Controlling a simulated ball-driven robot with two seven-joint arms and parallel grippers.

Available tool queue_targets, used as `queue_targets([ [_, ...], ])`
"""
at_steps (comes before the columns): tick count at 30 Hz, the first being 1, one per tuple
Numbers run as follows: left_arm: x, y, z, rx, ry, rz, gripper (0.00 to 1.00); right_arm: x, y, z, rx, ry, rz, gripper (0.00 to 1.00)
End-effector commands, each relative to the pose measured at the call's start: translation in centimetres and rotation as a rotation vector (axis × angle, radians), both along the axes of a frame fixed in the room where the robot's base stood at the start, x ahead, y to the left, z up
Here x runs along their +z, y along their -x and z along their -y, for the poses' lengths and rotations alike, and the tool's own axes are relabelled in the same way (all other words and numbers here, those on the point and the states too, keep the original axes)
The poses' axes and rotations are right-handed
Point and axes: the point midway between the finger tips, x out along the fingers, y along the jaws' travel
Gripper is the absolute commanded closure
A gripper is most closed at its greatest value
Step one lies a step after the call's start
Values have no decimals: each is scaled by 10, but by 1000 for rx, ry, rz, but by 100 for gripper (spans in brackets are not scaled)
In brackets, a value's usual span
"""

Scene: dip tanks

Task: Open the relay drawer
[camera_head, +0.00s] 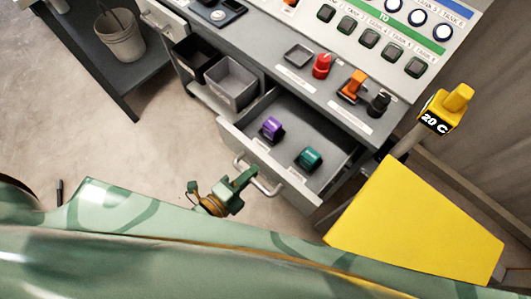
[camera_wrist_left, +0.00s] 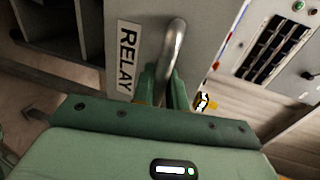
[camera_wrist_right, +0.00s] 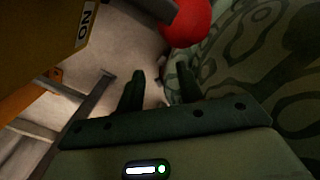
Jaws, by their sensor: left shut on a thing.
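The relay drawer (camera_head: 290,185) is pulled out from under the grey bench, with its inside showing. A purple relay (camera_head: 272,129) and a teal relay (camera_head: 309,158) sit in it. Its curved metal handle (camera_head: 267,186) is on the front. My left gripper (camera_head: 246,178) is shut on the handle. In the left wrist view the handle (camera_wrist_left: 174,48) stands between the fingers, beside the RELAY label (camera_wrist_left: 127,58). My right gripper (camera_wrist_right: 158,92) shows only in its wrist view, open and empty, fingers apart.
The bench top holds a red knob (camera_head: 322,66), an orange stamp-like piece (camera_head: 353,86) and a black knob (camera_head: 379,103). A yellow panel (camera_head: 415,222) and a yellow 20 C block (camera_head: 445,107) stand at right.

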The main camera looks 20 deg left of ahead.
Motion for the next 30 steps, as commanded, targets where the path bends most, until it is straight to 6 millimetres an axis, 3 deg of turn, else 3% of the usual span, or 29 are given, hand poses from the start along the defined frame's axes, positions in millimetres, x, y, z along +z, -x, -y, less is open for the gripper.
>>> queue_targets([
  [6, -1, 38, -19, 1, -2, -4, 100, 3, 0, 0, 0, 0, 2, 64],
  [12, -1, 62, -32, 1, -2, -3, 100, 4, -1, 0, 0, 0, 3, 64],
  [18, -1, 73, -38, 1, -2, -1, 100, 4, -1, 0, 0, 0, 3, 64],
  [30, -1, 75, -39, 1, -2, 0, 100, 4, -2, 0, 0, 0, 4, 64],
])
